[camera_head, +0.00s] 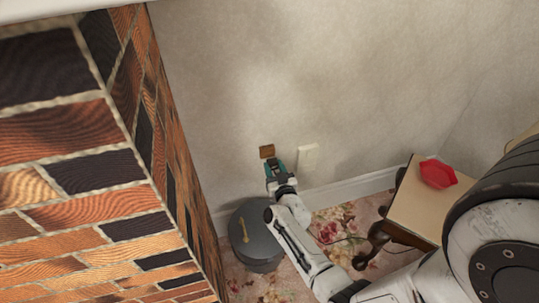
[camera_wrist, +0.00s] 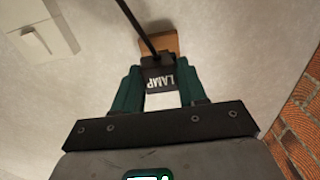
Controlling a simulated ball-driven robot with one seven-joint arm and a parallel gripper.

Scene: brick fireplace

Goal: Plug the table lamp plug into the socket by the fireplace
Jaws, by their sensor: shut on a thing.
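My gripper (camera_head: 275,168) is close to the wall, just below a small brown wall plate (camera_head: 267,151). In the wrist view its green fingers (camera_wrist: 158,92) are shut on a dark plug (camera_wrist: 159,76) marked LAMP. A black cord runs from the plug toward the top of that view. The brown plate also shows in the wrist view (camera_wrist: 172,42), directly behind the plug and partly hidden by it. I cannot tell whether the plug touches the plate. No socket holes are visible. The lamp itself is not clearly in view.
A cream wall plate with a raised switch-like part (camera_head: 307,157) is to the right of the brown one. The brick fireplace (camera_head: 100,190) fills the left. A round grey container (camera_head: 254,236) stands below my gripper. A small table (camera_head: 418,205) with a red item (camera_head: 438,174) is at right.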

